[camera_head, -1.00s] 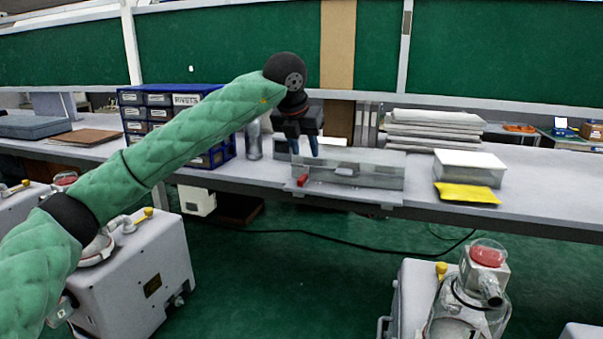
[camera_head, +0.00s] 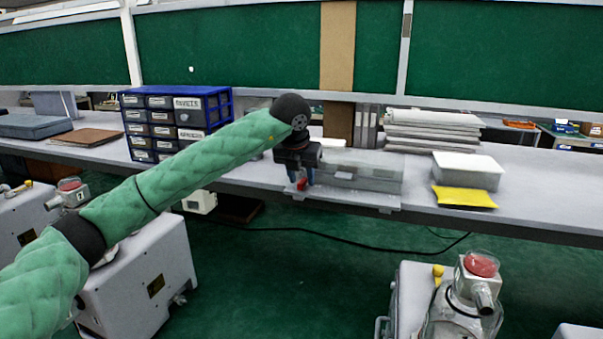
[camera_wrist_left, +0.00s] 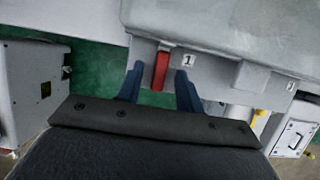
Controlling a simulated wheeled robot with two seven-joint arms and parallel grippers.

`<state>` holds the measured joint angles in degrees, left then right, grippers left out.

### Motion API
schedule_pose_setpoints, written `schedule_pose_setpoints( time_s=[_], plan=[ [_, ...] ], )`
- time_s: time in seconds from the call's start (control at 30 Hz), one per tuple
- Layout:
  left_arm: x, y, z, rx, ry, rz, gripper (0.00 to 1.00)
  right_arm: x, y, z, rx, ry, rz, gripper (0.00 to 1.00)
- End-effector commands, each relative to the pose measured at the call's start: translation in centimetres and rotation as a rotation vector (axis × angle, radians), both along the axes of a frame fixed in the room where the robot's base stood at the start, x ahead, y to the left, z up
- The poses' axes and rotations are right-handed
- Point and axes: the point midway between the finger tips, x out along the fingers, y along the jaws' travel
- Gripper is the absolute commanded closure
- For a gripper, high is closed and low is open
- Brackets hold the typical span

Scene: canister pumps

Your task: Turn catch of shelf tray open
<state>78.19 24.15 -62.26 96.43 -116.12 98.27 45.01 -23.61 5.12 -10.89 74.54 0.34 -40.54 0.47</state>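The shelf tray (camera_head: 368,176) is a clear, long box on the bench's front edge. Its red catch (camera_head: 301,184) is at the tray's left front; in the left wrist view the red catch (camera_wrist_left: 160,71) hangs beside a label "1". My left gripper (camera_head: 301,179) is at the catch, with its blue fingers pointing down. In the left wrist view, my left gripper (camera_wrist_left: 161,88) has its fingers apart, one on each side of the catch, with a gap visible on both sides. My right gripper is not in view.
A blue-framed drawer cabinet (camera_head: 176,120) stands left of the tray. A white-lidded box (camera_head: 468,170) with a yellow cloth (camera_head: 464,197) is to the right, and stacked grey sheets (camera_head: 432,130) lie behind. Pump units (camera_head: 137,272) stand on the green floor below.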

Motion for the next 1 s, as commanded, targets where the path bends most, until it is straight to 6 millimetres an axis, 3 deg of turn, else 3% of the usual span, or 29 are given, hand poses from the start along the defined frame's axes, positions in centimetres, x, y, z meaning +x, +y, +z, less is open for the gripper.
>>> schedule_pose_setpoints(
  time_s=[0.4, 0.6, 0.93, 1.0],
  plan=[
    [0.2, -0.1, -0.4, 0.0, -0.001, 0.0, 0.66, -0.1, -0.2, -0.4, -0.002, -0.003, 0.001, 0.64],
    [0.2, -0.1, -0.4, 0.0, -0.001, 0.0, 1.0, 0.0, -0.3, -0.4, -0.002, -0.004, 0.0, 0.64],
    [0.2, 0.0, -0.5, -0.001, -0.001, -0.016, 1.0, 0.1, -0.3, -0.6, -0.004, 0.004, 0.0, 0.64],
    [0.2, 0.0, -0.6, -0.001, -0.001, -0.03, 1.0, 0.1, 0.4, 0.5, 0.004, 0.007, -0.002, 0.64]
  ],
)
